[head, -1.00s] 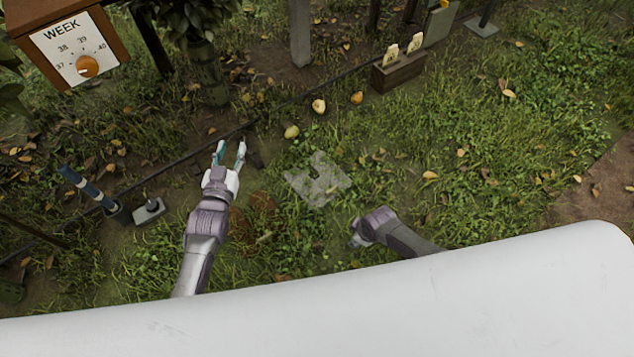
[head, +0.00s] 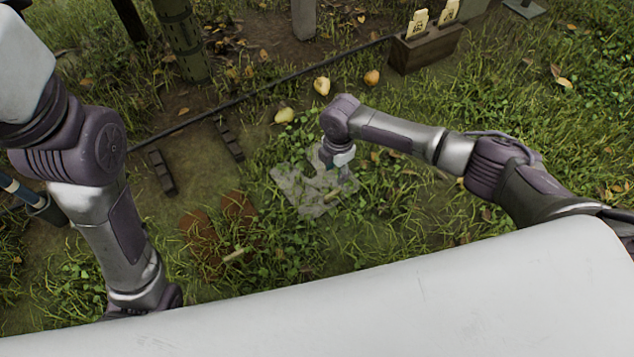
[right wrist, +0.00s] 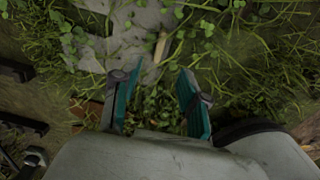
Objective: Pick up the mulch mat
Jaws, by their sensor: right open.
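A reddish-brown flat patch, which looks like the mulch mat (head: 200,236), lies on the ground left of centre in the head view, partly overgrown by leaves. My right gripper (head: 338,172) points down over a pale grey broken slab (head: 296,188), to the right of the brown patch. In the right wrist view its two teal-lined fingers (right wrist: 158,98) are apart with only grass and clover between them. A bit of reddish brown shows by the left finger there. My left arm comes down the left side of the head view; its gripper is hidden behind the white body edge.
Yellowish pears (head: 284,116) lie beyond the slab. A wooden box with tags (head: 425,50) stands at the back right. Dark bars (head: 161,172) lie on bare soil, and a thin black hose (head: 270,88) crosses behind. Open grass lies to the right.

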